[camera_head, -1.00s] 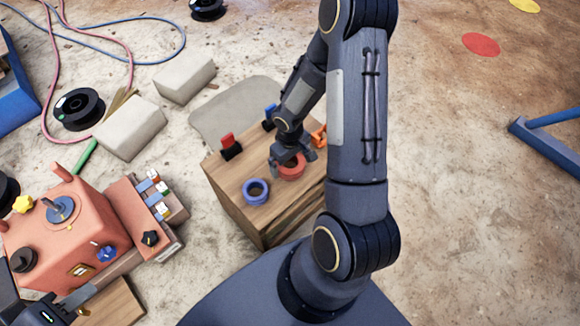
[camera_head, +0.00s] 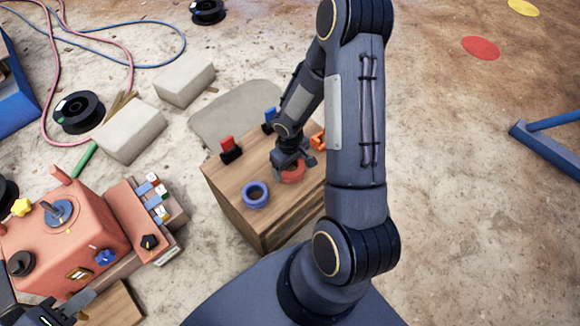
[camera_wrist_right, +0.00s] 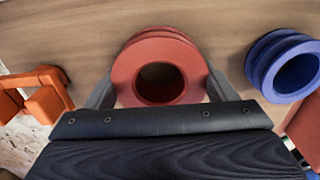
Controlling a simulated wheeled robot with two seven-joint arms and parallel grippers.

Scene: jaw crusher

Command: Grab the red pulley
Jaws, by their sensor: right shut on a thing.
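The red pulley (camera_head: 292,172) is a grooved ring on top of the wooden box (camera_head: 228,184). In the right wrist view the red pulley (camera_wrist_right: 160,62) sits between the two fingers of my right gripper (camera_wrist_right: 160,90), one finger against each side. My right gripper (camera_head: 293,163) is shut on it in the head view, with the pulley at the box top; I cannot tell whether it is lifted. My left gripper (camera_head: 66,308) is at the lower left corner, partly cut off, away from the pulley; its jaw state is unclear.
A blue pulley (camera_head: 255,194) lies on the box beside the red one. Red (camera_head: 230,148), blue (camera_head: 270,120) and orange (camera_head: 318,139) parts stand near the box's edges. The orange-red crusher machine (camera_head: 75,235) is at left. The floor at right is mostly clear.

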